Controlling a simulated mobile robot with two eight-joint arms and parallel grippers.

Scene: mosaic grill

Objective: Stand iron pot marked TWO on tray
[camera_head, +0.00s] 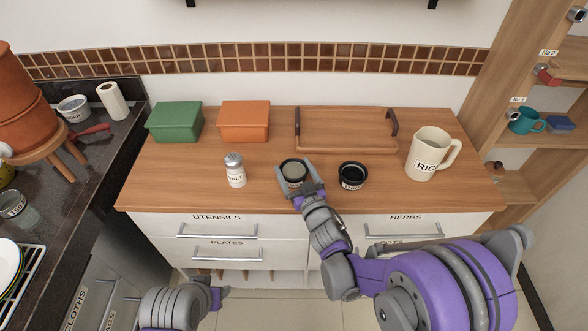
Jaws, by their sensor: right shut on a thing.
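My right gripper (296,182) is shut on a small dark iron pot (293,164) with a pale inside, at the counter's front middle. The pot is upright; its marking is hidden by the gripper, and I cannot tell whether it touches the counter. A second small black pot (353,168) stands just to its right, with a white label too small to read surely. The wooden tray (345,129) with dark handles at both ends lies empty behind the pots. My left gripper (221,294) is low in front of the drawers, apart from everything; its jaws are unclear.
A salt shaker (235,170) stands left of the held pot. A cream RICE jug (430,154) stands right of the tray. Green (174,122) and orange (244,121) boxes stand at the back left. The counter between pots and tray is clear.

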